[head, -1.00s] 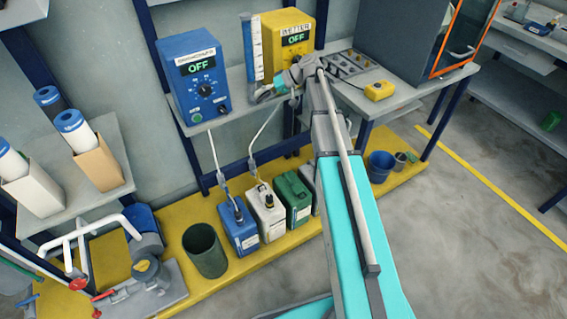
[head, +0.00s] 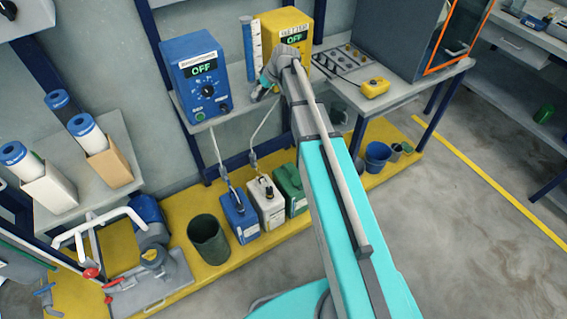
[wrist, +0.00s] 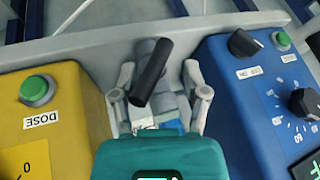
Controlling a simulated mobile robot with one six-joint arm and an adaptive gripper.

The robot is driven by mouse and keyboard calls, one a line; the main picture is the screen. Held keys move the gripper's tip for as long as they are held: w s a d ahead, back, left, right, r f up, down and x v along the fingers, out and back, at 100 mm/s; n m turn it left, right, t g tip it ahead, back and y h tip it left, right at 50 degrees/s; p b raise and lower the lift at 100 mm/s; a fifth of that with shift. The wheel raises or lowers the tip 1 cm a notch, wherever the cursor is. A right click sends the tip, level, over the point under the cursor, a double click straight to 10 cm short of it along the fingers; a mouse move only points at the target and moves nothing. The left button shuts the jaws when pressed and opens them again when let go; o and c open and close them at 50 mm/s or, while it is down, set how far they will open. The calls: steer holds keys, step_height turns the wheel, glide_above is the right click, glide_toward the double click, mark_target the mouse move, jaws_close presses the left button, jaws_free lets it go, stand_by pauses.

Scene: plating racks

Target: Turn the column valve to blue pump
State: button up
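The column valve's black handle (wrist: 152,72) shows in the wrist view, tilted, between the two pumps. My gripper (wrist: 160,98) has its fingers apart, one on each side of the handle; I cannot tell whether either touches it. In the head view my gripper (head: 263,88) is at the foot of the clear blue graduated column (head: 252,50), and the valve is hard to make out there. The blue pump (head: 197,75) stands left of the column, its display reading OFF. It is on the right in the wrist view (wrist: 250,110).
The yellow pump (head: 283,28), also OFF, stands right of the column, partly behind my arm. Both pumps closely flank my gripper. Blue, white and green canisters (head: 240,218) stand below on the yellow platform. A yellow box (head: 375,87) lies on the bench at right.

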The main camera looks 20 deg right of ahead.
steer(key=shift+s+a+r+n+t+h+p, duration=0.1)
steer(key=shift+a+n+t+h+p, duration=0.15)
steer(key=shift+h, duration=0.65)
steer(key=shift+s+a+r+n+t+h+p, duration=0.15)
steer(key=shift+a+t+h+p, duration=0.1)
steer(key=shift+h, duration=0.65)
steer(key=shift+p+v, duration=6.35)
steer(key=shift+v, duration=0.45)
steer(key=s+f+m+g+h+b, duration=0.1)
steer(key=s+f+m+g+b, duration=0.3)
steer(key=s+f+b, duration=1.6)
steer(key=shift+s+f+m, duration=0.7)
steer(key=shift+s+f, duration=0.25)
